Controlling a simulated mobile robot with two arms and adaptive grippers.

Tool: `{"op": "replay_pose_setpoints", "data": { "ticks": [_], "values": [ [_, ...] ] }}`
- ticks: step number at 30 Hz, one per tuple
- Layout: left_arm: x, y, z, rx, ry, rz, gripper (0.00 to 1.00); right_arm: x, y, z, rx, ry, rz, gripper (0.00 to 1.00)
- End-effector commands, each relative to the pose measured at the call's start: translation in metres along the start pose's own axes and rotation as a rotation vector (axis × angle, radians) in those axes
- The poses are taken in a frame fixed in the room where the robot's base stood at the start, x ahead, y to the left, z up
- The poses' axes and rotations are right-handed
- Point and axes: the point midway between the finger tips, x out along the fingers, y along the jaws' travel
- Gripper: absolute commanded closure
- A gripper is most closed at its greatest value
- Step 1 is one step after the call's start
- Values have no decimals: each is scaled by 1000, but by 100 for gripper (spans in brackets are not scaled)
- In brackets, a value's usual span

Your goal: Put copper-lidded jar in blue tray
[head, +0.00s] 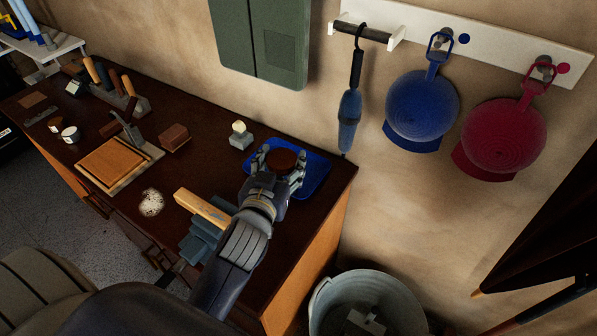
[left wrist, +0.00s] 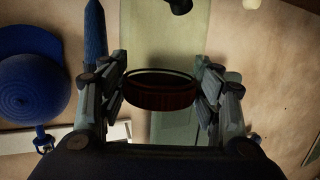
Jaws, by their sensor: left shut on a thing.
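The copper-lidded jar shows its dark reddish-brown lid (head: 284,161) between the fingers of my left gripper (head: 278,163) in the head view. The lid also shows in the left wrist view (left wrist: 160,90), with a finger on each side. My left gripper is shut on the jar. The blue tray (head: 318,178) lies on the dark table near its right end, and the jar is over it in the head view. The hand hides the jar's lower part and some of the tray, so I cannot tell whether the jar touches the tray. My right gripper is not in view.
A small pale-topped jar (head: 240,135) stands left of the tray. A wooden-handled brush (head: 203,207) and folded blue-grey cloth (head: 203,238) lie near the front edge. A wooden board (head: 115,161) lies farther left. A grey bucket (head: 369,292) stands below the table's right end.

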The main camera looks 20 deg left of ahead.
Motion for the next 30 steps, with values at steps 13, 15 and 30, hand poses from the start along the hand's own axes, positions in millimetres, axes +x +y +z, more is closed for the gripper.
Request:
{"op": "replay_pose_setpoints", "data": {
  "ticks": [13,15,30],
  "values": [
    [30,-12,39,-11,2,-40,75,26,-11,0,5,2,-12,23],
    [41,-14,36,-10,2,-41,75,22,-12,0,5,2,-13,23],
    [151,-32,25,-10,1,-41,75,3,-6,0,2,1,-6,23]
  ]
}}
